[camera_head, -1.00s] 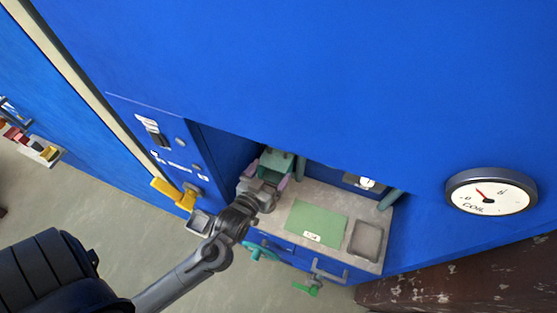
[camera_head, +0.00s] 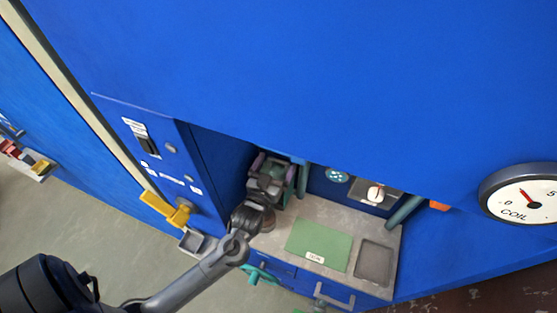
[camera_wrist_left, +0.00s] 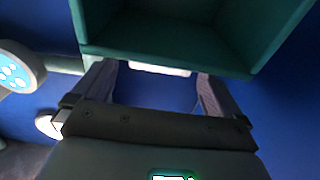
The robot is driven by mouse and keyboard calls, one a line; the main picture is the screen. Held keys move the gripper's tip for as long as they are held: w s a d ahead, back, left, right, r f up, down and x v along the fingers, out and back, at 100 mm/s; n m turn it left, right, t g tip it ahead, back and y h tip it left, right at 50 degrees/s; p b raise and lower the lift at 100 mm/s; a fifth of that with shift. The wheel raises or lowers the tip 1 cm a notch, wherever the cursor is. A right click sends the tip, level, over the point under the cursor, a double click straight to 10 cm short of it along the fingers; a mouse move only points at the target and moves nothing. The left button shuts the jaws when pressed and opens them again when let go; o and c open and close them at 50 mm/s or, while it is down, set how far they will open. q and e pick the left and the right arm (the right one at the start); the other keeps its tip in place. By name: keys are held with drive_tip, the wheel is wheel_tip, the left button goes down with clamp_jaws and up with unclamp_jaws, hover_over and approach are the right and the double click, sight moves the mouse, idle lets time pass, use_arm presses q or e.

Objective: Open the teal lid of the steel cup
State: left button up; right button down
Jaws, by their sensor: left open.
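I cannot clearly make out a steel cup or a teal lid as such. A dark teal, box-like hollow piece (camera_wrist_left: 160,52) fills the top of the left wrist view. My left gripper (camera_head: 273,166) is inside the blue alcove at its left side. Its fingers (camera_wrist_left: 158,82) are open and spread just below the teal piece's near edge in the wrist view, with blue surface and a pale strip between them. I cannot tell whether they touch the teal piece. The gripper mostly hides that spot in the head view. My right gripper is not in view.
The grey counter holds a green labelled mat (camera_head: 318,243) and a grey tray (camera_head: 375,262). A yellow handle (camera_head: 166,207) juts out left. A coil gauge (camera_head: 525,194) is at right.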

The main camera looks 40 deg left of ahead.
use_arm(q)
drive_tip(key=shift+x, duration=1.2)
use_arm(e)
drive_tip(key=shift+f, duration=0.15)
